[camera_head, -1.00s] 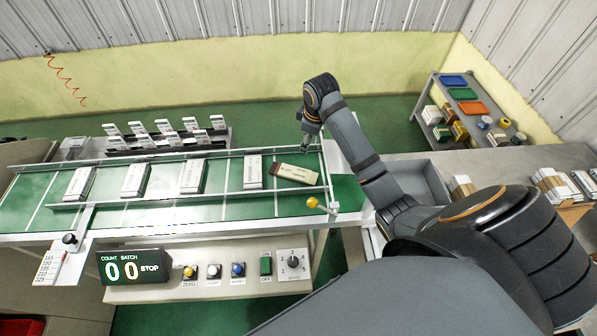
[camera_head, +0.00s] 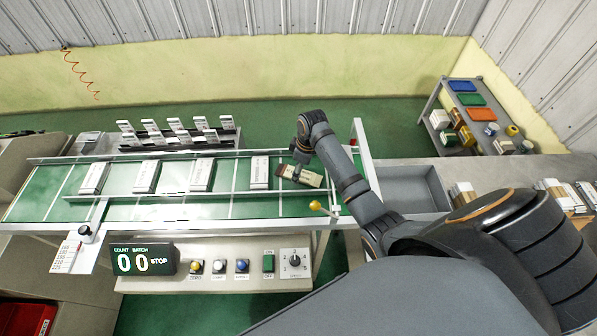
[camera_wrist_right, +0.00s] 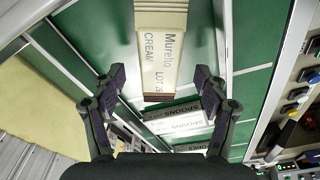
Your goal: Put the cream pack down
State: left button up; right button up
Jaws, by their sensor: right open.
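The cream pack (camera_head: 306,177), cream-coloured with a dark brown end, lies flat and slightly angled on the green conveyor, at the right end of the row of white packs. My right gripper (camera_head: 296,172) is at the pack's left part in the head view. In the right wrist view, the cream pack (camera_wrist_right: 162,45) shows its printed "CREAM" face, and its brown end lies between the fingers of my right gripper (camera_wrist_right: 160,80). The fingers are open, with a gap on each side of the pack. My left gripper is not in view.
White packs labelled "SPOONS" (camera_wrist_right: 180,118) lie close by on the belt. A low rail (camera_head: 180,196) runs along the conveyor's front, with a yellow-knobbed lever (camera_head: 315,206) near its right end. A grey tray (camera_head: 425,185) stands to the right.

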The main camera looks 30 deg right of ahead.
jog(key=shift+w+a+f, duration=0.1)
jog(key=shift+w+f, duration=0.05)
jog(key=shift+f, duration=0.8)
jog(key=c, duration=1)
pick_arm(q)
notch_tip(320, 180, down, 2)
jog(key=b, duration=0.3)
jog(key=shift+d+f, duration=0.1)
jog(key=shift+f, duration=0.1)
pick_arm(e)
notch_tip(320, 180, up, 10)
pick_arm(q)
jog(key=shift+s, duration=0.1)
